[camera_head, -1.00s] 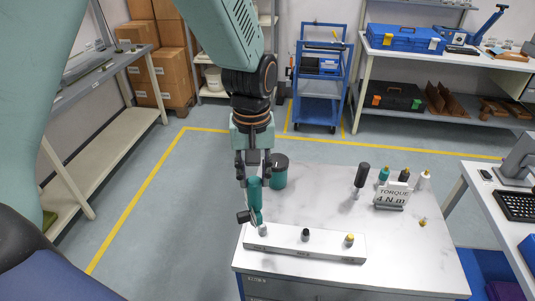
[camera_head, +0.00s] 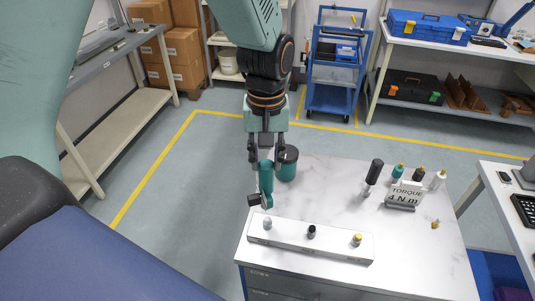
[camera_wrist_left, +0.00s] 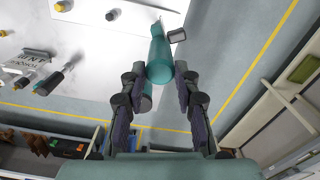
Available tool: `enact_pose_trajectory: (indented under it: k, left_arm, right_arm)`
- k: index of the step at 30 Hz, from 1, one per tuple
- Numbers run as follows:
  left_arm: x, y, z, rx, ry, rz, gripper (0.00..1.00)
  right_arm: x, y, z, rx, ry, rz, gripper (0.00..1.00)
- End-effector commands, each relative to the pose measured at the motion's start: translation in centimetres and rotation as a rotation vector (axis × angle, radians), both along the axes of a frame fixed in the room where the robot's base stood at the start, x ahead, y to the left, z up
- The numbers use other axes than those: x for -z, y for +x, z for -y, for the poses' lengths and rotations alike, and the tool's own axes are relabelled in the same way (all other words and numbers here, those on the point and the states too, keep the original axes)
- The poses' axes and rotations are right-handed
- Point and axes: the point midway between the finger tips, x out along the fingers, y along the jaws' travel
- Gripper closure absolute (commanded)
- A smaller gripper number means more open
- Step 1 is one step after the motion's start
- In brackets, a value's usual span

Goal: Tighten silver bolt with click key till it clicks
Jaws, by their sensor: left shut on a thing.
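My left gripper (camera_head: 267,156) points down, shut on the upper handle of the teal click key (camera_head: 266,178). I cannot make out the silver bolt clearly there. My right gripper is not in view.
A black bolt (camera_head: 311,232) and a gold bolt (camera_head: 356,240) stand on the same block. A torque sign (camera_head: 404,195) and several screwdriver-like tools stand at the table's back right. The middle of the table is clear.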

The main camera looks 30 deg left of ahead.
Motion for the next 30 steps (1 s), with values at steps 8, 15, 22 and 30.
enact_pose_trajectory:
  k: [8, 15, 22, 30]
  left_arm:
    - [1.8, -0.1, 0.0, 0.000, 0.000, -0.001, 1.00]
    - [4.1, 0.0, 0.0, 0.000, 0.000, -0.001, 1.00]
    - [5.0, 0.2, 0.0, 0.000, 0.000, 0.001, 1.00]
    - [4.9, 0.2, 0.0, 0.000, 0.000, 0.001, 1.00]
  right_arm:
    - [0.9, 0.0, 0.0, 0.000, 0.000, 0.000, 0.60]
    - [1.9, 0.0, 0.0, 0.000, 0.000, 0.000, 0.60]
    - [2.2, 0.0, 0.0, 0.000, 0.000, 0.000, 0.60]
    - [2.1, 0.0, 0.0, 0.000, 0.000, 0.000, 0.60]
